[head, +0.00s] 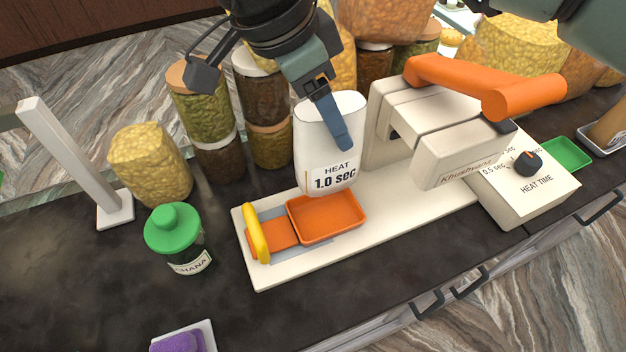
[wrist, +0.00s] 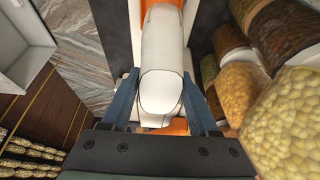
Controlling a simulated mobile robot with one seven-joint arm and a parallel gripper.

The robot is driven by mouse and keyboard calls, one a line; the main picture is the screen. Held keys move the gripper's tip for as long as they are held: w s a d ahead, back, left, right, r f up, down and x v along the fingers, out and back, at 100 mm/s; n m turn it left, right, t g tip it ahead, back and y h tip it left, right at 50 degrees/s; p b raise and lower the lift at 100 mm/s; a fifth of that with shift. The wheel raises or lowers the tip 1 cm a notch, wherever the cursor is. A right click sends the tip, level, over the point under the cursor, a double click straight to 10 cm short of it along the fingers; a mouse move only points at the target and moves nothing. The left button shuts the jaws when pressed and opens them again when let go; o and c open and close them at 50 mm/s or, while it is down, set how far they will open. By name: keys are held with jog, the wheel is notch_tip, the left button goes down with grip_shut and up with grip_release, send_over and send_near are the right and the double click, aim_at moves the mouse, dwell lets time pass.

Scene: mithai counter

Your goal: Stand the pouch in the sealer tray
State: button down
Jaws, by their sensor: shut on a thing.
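The pouch (head: 326,165) is white, with "HEAT 1.0 SEC" printed on its front. It is roughly upright in my gripper (head: 338,128). One blue finger lies across its front; the other finger is hidden behind it in the head view. In the wrist view the pouch (wrist: 160,92) sits between both fingers of my gripper (wrist: 161,80). The orange sealer tray (head: 328,222) is on the sealer's white base. The pouch's lower end is over the tray's back edge in the head view; I cannot tell whether it touches.
The sealer (head: 415,128) with its orange handle (head: 485,85) stands right of the pouch. A yellow bar (head: 256,234) is at the base's left end. A green-lidded chana jar (head: 178,238) stands left. Filled jars (head: 198,110) line the back. The front counter is mostly clear.

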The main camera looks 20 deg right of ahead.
aim_at(329, 154)
jog(key=f+b, duration=0.1)
jog(key=f, duration=0.1)
jog(key=f+b, duration=0.1)
jog(key=s+f+b, duration=0.1)
jog(key=f, duration=0.1)
jog(key=shift+f+b, duration=0.3)
jog(key=shift+b, duration=0.1)
jog(key=shift+w+f+b, duration=0.2)
jog(key=shift+f+b, duration=0.2)
jog(key=shift+f, duration=0.35)
jog(key=shift+f+b, duration=0.8)
jog(key=shift+f, duration=0.5)
jog(key=shift+f, duration=0.2)
jog(key=shift+c, duration=0.7)
grip_release()
jog(key=shift+r, duration=0.1)
jog(key=shift+r, duration=0.1)
jog(key=p+v, duration=0.7)
jog(key=v, duration=0.5)
jog(key=shift+s+a, duration=0.1)
